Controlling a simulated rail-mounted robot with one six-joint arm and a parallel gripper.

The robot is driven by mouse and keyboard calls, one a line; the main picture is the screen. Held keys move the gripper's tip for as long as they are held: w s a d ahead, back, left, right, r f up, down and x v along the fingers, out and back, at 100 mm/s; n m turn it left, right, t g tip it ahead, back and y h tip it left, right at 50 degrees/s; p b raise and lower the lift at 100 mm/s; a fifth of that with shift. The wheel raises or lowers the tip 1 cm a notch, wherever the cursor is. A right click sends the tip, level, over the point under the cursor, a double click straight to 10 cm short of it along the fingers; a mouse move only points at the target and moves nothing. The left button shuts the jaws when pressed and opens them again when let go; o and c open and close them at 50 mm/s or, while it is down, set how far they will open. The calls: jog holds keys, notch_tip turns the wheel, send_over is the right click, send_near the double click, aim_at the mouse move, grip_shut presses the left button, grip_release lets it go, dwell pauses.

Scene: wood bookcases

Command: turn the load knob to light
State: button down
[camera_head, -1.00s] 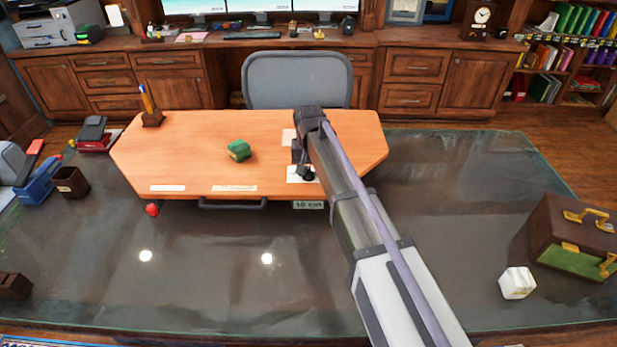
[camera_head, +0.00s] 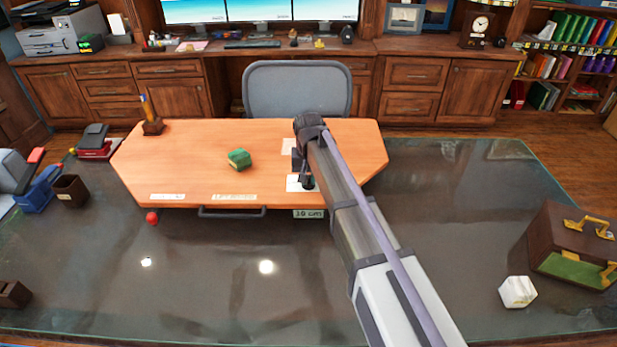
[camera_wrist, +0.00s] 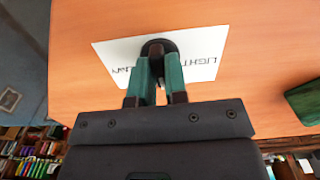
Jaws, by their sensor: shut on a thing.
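The load knob (camera_wrist: 160,46) is a dark round knob on a white label card (camera_wrist: 112,52) on the orange desk top. In the wrist view the card reads LIGHT, upside down, to the right of the knob; the word on the left is hard to read. My gripper (camera_wrist: 159,66) has its two green-padded fingers closed on the knob, one on each side. The fingers hide part of the knob, and any pointer mark is not visible. In the head view my gripper (camera_head: 307,182) is over the white card (camera_head: 293,184) near the desk's front edge; the knob cannot be made out there.
A green block (camera_head: 239,159) lies on the orange desk (camera_head: 200,180) left of my gripper. A 10 cm label (camera_head: 309,214) and a handle (camera_head: 232,212) are at its front edge. A pen holder (camera_head: 152,127) stands back left. A brown case (camera_head: 565,240) is far right.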

jog(key=n, duration=1.3)
jog(key=shift+n, duration=0.3)
dwell(0.3)
jog(key=c, duration=1.1)
grip_release()
jog(key=shift+c, duration=0.2)
notch_tip(320, 180, up, 11)
jog(key=p, duration=1.1)
jog(key=shift+f, duration=0.1)
